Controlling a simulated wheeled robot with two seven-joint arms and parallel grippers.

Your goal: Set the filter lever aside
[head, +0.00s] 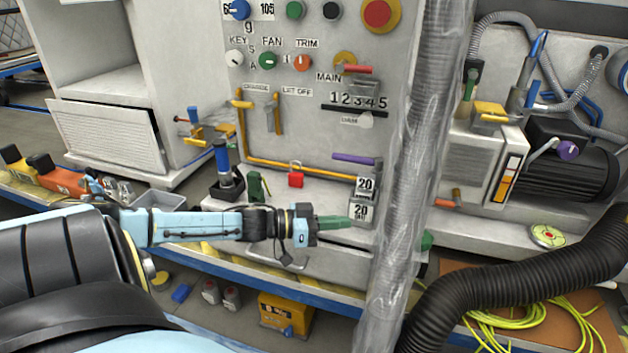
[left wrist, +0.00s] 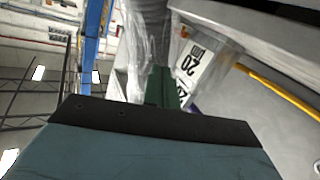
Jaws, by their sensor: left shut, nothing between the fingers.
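No lever is labelled as the filter lever, so I cannot tell which it is. A purple-handled lever (head: 355,159) sits on the panel's lower right, above two "20" blocks (head: 361,211). An orange-handled lever (head: 447,202) is right of the plastic-wrapped column. A red-handled lever (head: 352,69) is by the MAIN label. My left gripper (head: 346,222) is shut and empty, its green fingertips in front of the lower "20" block; contact is unclear. In the left wrist view the fingers (left wrist: 157,88) point toward the wrapped column, beside the "20" blocks (left wrist: 194,65). My right gripper is not in view.
The plastic-wrapped column (head: 412,150) stands just right of my left gripper. A black hose (head: 515,265) crosses the lower right. A red padlock (head: 296,177) and a black holder (head: 226,185) are on the ledge behind my arm. A grey tray (head: 160,200) is at left.

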